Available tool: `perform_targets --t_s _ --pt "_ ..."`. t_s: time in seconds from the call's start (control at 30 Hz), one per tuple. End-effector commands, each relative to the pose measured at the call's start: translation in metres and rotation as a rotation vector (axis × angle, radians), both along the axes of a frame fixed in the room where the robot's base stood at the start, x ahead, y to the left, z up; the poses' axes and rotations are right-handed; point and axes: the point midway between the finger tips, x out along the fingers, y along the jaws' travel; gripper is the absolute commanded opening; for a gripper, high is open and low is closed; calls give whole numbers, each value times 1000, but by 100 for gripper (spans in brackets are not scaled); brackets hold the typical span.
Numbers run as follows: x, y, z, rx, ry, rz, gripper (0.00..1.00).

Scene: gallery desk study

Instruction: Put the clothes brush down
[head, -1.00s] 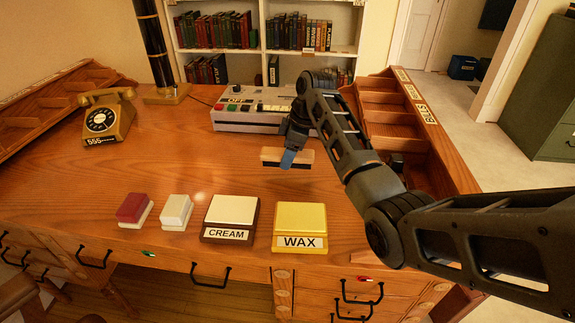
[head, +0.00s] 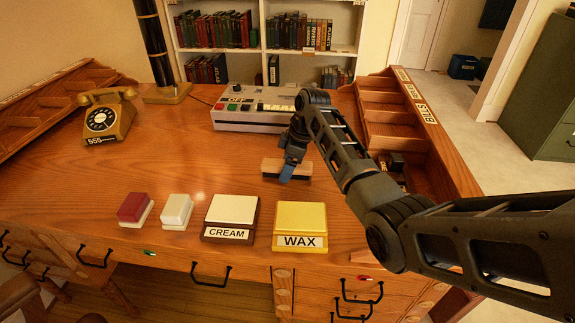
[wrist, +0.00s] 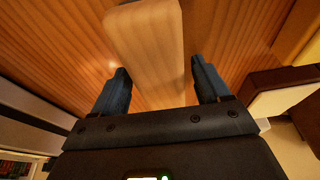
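The clothes brush (head: 272,168), a pale wooden bar with a dark underside, is low at the desk top (head: 160,165), right of centre in the head view. It appears to rest on the wood, though the contact is hard to see. In the wrist view the brush (wrist: 148,50) lies between the two blue fingers of my gripper (wrist: 160,82). A narrow gap shows beside the right finger, and the left finger is close to the brush's edge. In the head view my gripper (head: 291,160) points down at the brush, hiding part of it.
A cream block (head: 231,210) and a yellow wax block (head: 300,219) stand nearer the front edge, beside a red block (head: 134,208) and a white block (head: 176,208). A grey console (head: 240,115) stands behind, a wooden rack (head: 440,150) right. The desk left of the brush is clear.

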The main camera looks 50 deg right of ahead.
Motion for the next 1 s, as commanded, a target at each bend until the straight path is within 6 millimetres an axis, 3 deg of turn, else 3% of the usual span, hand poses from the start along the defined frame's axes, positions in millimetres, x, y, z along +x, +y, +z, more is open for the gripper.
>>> perform_targets --t_s 0.43,1.0 --pt "-1 -2 9 -1 -2 -1 83" --pt "-24 -20 105 -1 -2 -1 83"
